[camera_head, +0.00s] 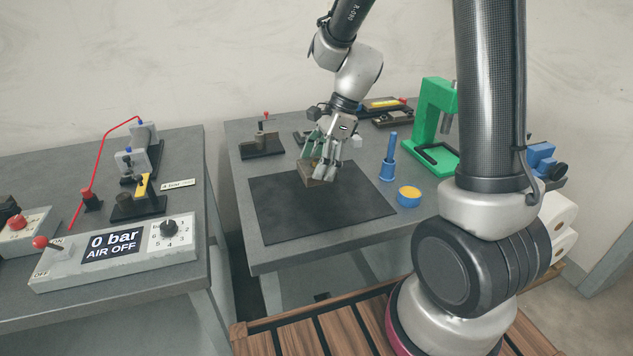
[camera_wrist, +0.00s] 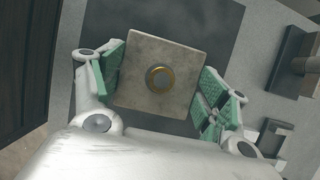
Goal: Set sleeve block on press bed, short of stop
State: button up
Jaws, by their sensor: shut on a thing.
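The sleeve block is a tan square block (camera_head: 311,172) with a brass-coloured ring around a dark bore, seen face-on in the wrist view (camera_wrist: 135,52). My gripper (camera_head: 318,165) is shut on it. Green pads press its left and right sides in the wrist view (camera_wrist: 158,82). The block is at the back of the dark mat; I cannot tell whether it touches the mat. The green press (camera_head: 429,108) stands apart at the right, with a dark frame on its bed (camera_head: 436,160). I cannot make out the stop clearly.
The black mat (camera_head: 300,224) is otherwise clear. A blue post (camera_head: 388,165) and a blue yellow-topped cup (camera_head: 408,196) stand between mat and press. A dark fixture (camera_head: 262,147) is at back left. A control box (camera_head: 115,246) reads 0 bar, AIR OFF.

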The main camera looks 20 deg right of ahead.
aim_at(318, 194)
jog(key=shift+f, duration=2.8)
jog(key=o, duration=1.3)
jog(key=shift+f, duration=0.2)
jog(key=o, duration=0.5)
jog(key=shift+r, duration=0.15)
